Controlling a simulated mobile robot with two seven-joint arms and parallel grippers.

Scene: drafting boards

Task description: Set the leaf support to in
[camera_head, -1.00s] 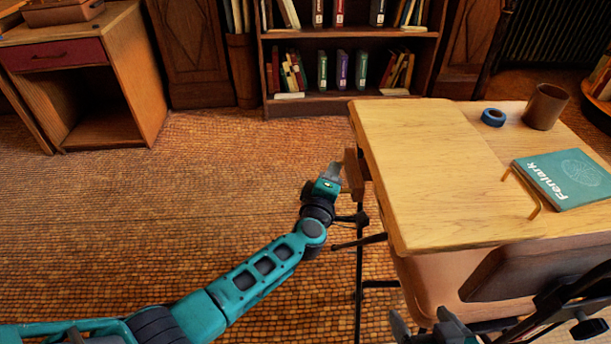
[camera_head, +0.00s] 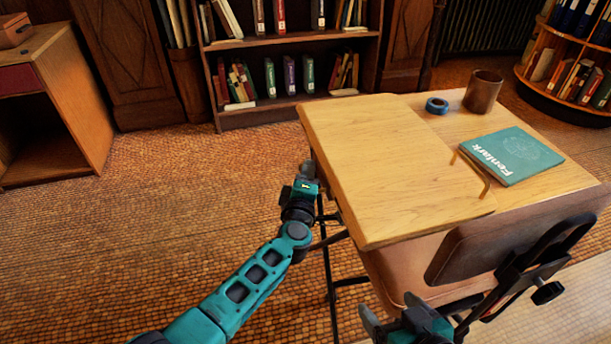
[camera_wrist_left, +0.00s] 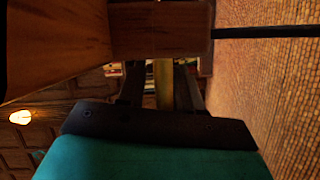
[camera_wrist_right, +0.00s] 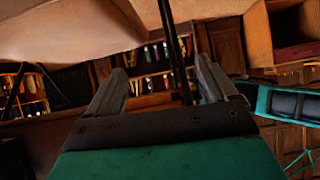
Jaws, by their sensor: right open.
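The drop leaf (camera_head: 385,165) of the wooden table stands level. The leaf support is not visible in the head view now; the leaf covers the space where it would be. My left gripper (camera_head: 307,170) is low at the leaf's left edge. In the left wrist view, a wooden piece (camera_wrist_left: 160,28) lies just ahead of the left fingers (camera_wrist_left: 163,88), and a paler wooden strip shows between them. I cannot tell whether they touch it. My right gripper (camera_head: 391,309) is open and empty below the table's near side; its spread fingers show in the right wrist view (camera_wrist_right: 160,85).
A blue tape roll (camera_head: 437,105), brown mug (camera_head: 483,92) and teal book (camera_head: 510,155) are on the tabletop. A brown chair (camera_head: 500,245) stands at the near side. A bookcase (camera_head: 290,103) is behind. The floor (camera_head: 150,225) left of the table is open.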

